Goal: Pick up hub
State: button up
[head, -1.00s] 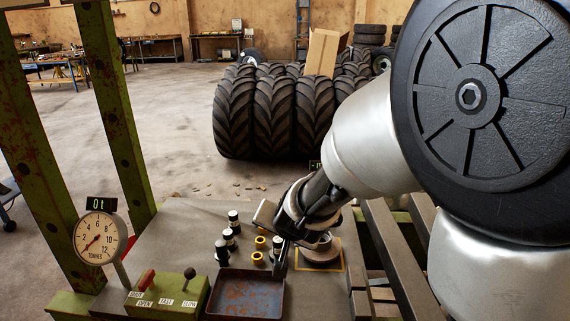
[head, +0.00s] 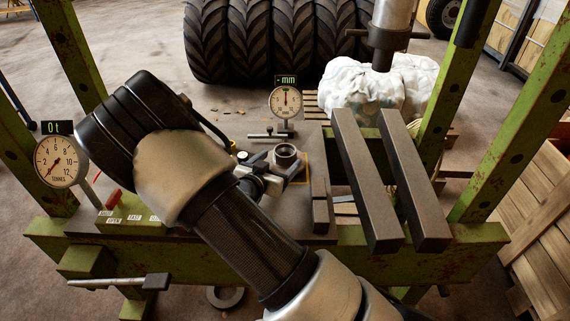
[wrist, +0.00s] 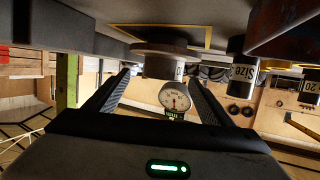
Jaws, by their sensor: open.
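The hub (head: 287,153) is a dark metal ring-shaped part with a wide flange. It stands on the press table (head: 225,128), by a yellow outlined square, in the head view. My gripper (head: 276,174) is beside it on the near side, partly hidden by my own arm. In the wrist view, which is upside down, the hub (wrist: 162,62) lies ahead between the two open fingers of my gripper (wrist: 159,77). The fingers appear apart from it, and nothing is held.
A dial gauge (head: 285,101) stands behind the hub. Two heavy steel bars (head: 366,180) lie to its right, under a press ram (head: 388,35).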

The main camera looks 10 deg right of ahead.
aim_at(289, 147)
jog(key=b+x, duration=0.1)
jog(key=x, duration=0.4)
jog(key=shift+f, duration=0.1)
jog(key=shift+w+a+r+b+x, duration=0.1)
jog(key=shift+b+x, duration=0.3)
jog(key=shift+x, duration=0.95)
jog(key=shift+w+a+r+b+x, duration=0.15)
jog(key=shift+b+x, duration=0.2)
jog(key=shift+x, duration=1.05)
jog(key=shift+c, duration=0.4)
jog(key=c, duration=1.8)
jog(key=shift+r, duration=0.2)
grip_shut()
